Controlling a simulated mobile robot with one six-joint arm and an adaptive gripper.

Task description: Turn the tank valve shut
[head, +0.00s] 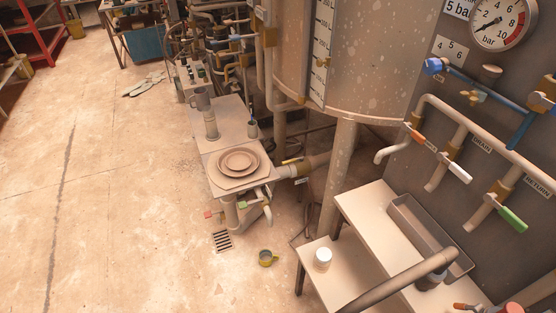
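The large speckled tank (370,55) stands on legs at the upper middle, with a level scale on its front. A pipe (318,162) runs below it to a brass-coloured valve body (288,171) beside the press plate. A small yellow lever (292,160) sits above that body, roughly along the pipe. A small label (302,181) hangs there, too small to read. I cannot tell for sure that this is the tank valve, or whether it is open.
Orange (415,135), white (459,173) and green (513,220) valve handles line the right panel.

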